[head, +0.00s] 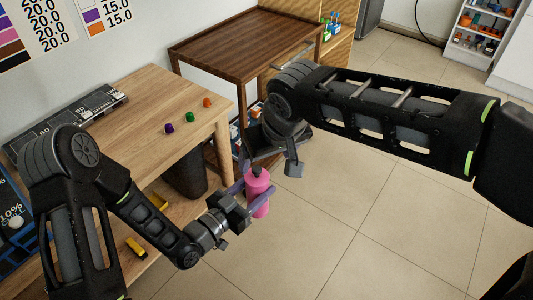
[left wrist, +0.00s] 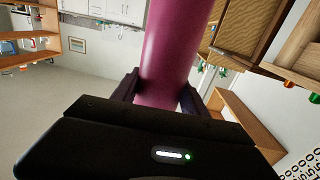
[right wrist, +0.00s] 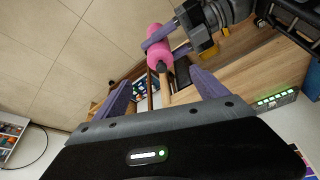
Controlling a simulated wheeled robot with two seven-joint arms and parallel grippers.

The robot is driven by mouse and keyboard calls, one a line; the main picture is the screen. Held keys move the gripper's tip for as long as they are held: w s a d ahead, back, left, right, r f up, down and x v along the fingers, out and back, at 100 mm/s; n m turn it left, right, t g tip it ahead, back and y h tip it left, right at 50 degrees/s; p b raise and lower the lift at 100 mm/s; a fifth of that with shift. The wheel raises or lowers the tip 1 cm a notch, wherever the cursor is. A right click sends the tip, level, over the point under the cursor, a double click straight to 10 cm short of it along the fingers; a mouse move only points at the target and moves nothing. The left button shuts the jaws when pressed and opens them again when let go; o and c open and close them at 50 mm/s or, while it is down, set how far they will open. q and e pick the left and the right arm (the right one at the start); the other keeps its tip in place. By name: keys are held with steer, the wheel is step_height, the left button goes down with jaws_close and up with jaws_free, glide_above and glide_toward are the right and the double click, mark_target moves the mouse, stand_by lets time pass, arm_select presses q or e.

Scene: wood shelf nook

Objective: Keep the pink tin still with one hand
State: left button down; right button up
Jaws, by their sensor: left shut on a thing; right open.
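The pink tin (head: 259,198) is upright in the air in front of the table's right corner, with a dark top. My left gripper (head: 254,190) is shut around its body from the left. In the left wrist view the tin (left wrist: 168,50) fills the space between the fingers. My right gripper (head: 266,164) is open just above the tin's top. In the right wrist view the tin (right wrist: 156,45) lies ahead of the spread fingers, its dark top (right wrist: 162,67) toward them. Nothing is gripped between those fingers. A wooden piece behind the dark top is partly hidden.
A wooden table (head: 150,95) at left holds small purple (head: 169,128), green (head: 189,117) and orange (head: 207,102) things and a dark panel. A dark brown side table (head: 245,40) stands behind. A dark bin (head: 186,175) is under the table. The tiled floor at right is clear.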

mark_target(259, 171)
steer(key=shift+r, duration=0.35)
steer(key=x, duration=1.2)
steer(key=shift+w+a, duration=0.1)
steer(key=c, duration=1.6)
steer(key=shift+c, duration=0.2)
steer(key=shift+r, duration=0.2)
steer(key=shift+r, duration=0.9)
